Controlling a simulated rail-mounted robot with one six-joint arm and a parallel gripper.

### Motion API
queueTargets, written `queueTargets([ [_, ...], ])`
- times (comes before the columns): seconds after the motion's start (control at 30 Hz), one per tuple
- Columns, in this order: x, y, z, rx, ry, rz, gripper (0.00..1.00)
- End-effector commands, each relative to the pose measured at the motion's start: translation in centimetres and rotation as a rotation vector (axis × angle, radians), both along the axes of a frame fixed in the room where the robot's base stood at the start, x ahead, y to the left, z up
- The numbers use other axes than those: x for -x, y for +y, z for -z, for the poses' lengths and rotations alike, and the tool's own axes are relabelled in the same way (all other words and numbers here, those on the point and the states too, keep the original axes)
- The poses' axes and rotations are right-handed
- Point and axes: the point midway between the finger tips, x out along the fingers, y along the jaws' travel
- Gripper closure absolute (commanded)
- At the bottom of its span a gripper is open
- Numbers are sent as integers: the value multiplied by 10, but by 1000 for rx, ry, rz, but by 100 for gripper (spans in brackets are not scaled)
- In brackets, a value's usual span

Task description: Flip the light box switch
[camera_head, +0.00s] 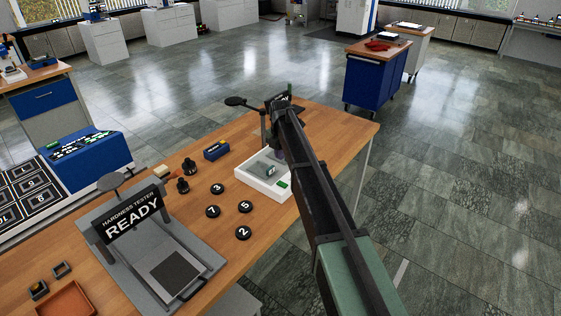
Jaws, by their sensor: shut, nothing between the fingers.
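The light box (250,179) is a low white box near the right end of the wooden table. A small green piece (283,184), which looks like its switch, sits at its front right corner. A grey-green item with a small pale label (266,170) lies on its top. My arm reaches in from the lower right, and my gripper (279,155) points down over the box's far right part. The gripper is shut and empty. My arm hides part of the gripper and the box's right side. I cannot tell whether the gripper touches the box.
A hardness tester reading READY (131,217) stands at the table's left. Black numbered discs (213,211) lie left of the box, with a small blue box (216,150) behind them. A dark stand (237,101) rises behind the light box. A blue cabinet (370,82) stands beyond.

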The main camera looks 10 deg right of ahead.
Motion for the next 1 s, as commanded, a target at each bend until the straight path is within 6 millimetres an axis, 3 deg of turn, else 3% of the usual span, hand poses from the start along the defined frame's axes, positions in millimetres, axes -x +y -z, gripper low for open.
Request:
queueTargets([
  [0.03,0,0,20,0,0,0,100],
  [0.43,0,0,106,0,0,1,100],
  [0.57,0,0,119,0,0,1,100],
  [0.9,0,0,117,0,0,1,100],
  [1.0,-2,1,126,0,0,1,100],
])
